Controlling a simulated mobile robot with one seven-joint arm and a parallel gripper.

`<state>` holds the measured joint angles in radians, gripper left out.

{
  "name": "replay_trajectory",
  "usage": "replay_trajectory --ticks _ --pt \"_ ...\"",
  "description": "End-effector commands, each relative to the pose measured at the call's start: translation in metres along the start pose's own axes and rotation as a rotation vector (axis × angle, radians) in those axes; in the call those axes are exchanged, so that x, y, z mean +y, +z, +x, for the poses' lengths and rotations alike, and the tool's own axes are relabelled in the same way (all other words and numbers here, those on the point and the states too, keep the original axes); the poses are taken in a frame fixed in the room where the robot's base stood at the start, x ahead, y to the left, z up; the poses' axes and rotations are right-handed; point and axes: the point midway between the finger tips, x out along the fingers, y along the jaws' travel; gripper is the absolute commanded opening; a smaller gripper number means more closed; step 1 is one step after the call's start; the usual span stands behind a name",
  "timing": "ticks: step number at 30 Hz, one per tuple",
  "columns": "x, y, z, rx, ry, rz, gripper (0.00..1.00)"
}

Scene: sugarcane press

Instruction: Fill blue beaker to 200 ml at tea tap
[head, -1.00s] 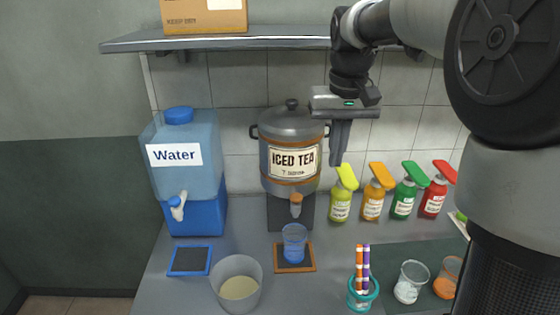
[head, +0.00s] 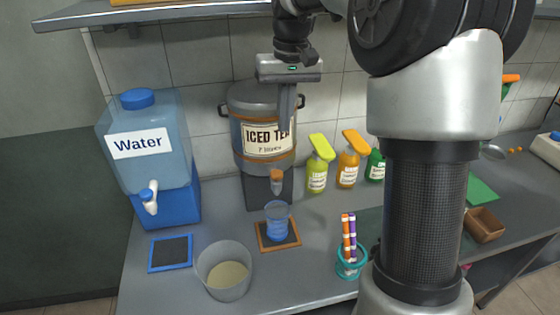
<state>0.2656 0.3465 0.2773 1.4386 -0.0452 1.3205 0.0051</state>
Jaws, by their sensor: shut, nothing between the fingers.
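The blue beaker (head: 277,222) stands upright on an orange-framed dark mat (head: 279,236) below the tap (head: 276,180) of the iced tea urn (head: 262,150). The tap has an orange-brown handle. The beaker looks blue in its lower part, and I cannot read its level or see any stream from the tap. My gripper (head: 285,122) points down in front of the right side of the urn, above and apart from the tap. Its fingers are together and empty, and they cover part of the urn's label.
A blue water dispenser (head: 146,150) stands at left with an empty blue-framed mat (head: 170,253) before it. A clear tub (head: 224,272) stands left of the beaker, and a teal cup of markers (head: 350,262) to its right. Yellow (head: 317,172) and orange (head: 347,168) bottles stand right of the urn. A shelf hangs above.

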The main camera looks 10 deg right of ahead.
Motion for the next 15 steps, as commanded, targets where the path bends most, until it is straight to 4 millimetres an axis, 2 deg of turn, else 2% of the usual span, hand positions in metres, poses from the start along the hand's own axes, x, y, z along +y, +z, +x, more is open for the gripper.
replay_trajectory --ticks 5,15 --pt "0.000 0.001 0.013 -0.003 0.000 0.000 0.00" --pt "0.000 0.001 0.083 -0.004 -0.001 0.000 0.00"
